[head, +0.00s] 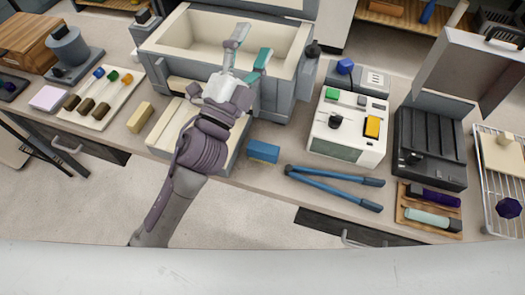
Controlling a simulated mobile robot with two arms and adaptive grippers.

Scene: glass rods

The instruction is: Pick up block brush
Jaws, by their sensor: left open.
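A small block with a blue top and a tan lower edge, which looks like the block brush (263,151), lies on the bench near its front edge, left of the blue-handled long tool. The brush is apart from the gripper and in plain sight. My right gripper is not in view.
The grey bin (172,35) has raised walls around a cream inside. The blue long-handled tool (335,188) lies right of the brush. A white box with coloured parts (345,152) stands behind that tool. A tan block (140,117) lies at left.

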